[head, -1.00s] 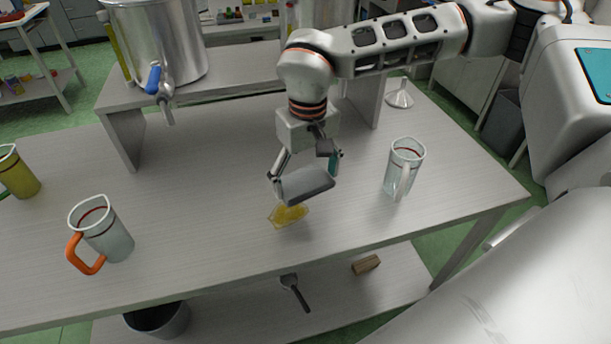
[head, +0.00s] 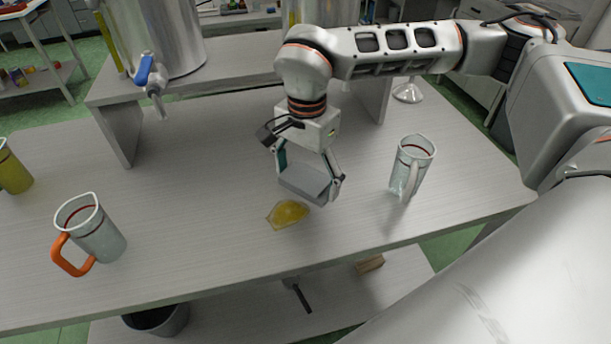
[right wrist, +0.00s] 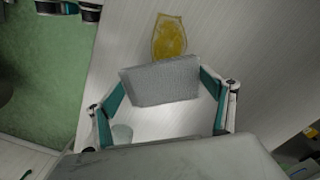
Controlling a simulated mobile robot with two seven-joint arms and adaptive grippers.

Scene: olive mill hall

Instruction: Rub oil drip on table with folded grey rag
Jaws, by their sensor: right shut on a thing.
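The folded grey rag (head: 305,183) is between the fingers of my right gripper (head: 309,182), which is shut on it. The rag also shows in the right wrist view (right wrist: 163,80), gripped at both ends. The yellow oil drip (head: 288,213) lies on the grey table (head: 215,225), just in front of and slightly left of the rag in the head view. In the right wrist view the oil drip (right wrist: 169,37) is just beyond the rag, uncovered. The rag appears above the table; whether it touches is hard to tell. My left gripper is out of view.
A clear jug (head: 412,165) stands right of my right gripper. An orange-handled jug (head: 90,230) and a yellow-filled jug (head: 12,170) stand at left. A steel tank with a blue-handled tap (head: 147,72) is on the raised shelf behind. The table's middle left is clear.

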